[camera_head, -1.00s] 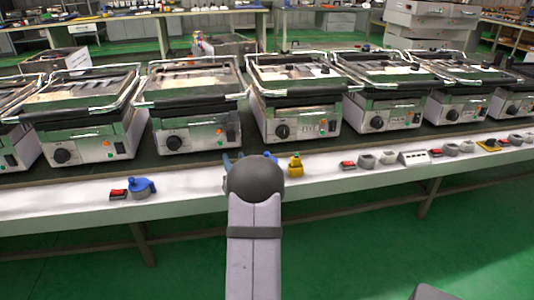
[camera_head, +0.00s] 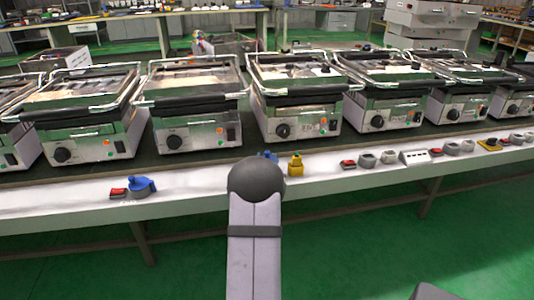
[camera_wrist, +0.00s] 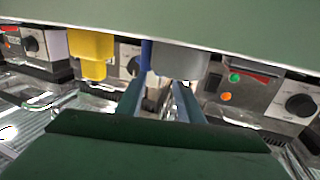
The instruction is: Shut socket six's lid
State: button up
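No number is readable on the sockets, so I cannot tell which is six. In the head view a yellow socket (camera_head: 295,164) stands on the bench's front strip, and a blue piece (camera_head: 271,156) shows just left of it, mostly hidden behind my arm. In the wrist view the yellow socket (camera_wrist: 92,56) is at upper left. A narrow upright blue piece (camera_wrist: 146,62) and a grey block (camera_wrist: 180,58) are near the middle. My gripper (camera_wrist: 158,90) is open, its two fingers apart just below the blue piece and grey block. I cannot tell whether they touch. My arm hides the gripper in the head view.
A row of contact grills (camera_head: 300,120) stands behind the strip. A blue socket (camera_head: 142,186) and red switch (camera_head: 118,193) are at left. The strip (camera_head: 190,185) is bare left of my arm.

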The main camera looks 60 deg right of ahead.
aim_at(267, 154)
jog(key=shift+b+x, duration=0.35)
jog(key=shift+x, duration=2.25)
grip_shut()
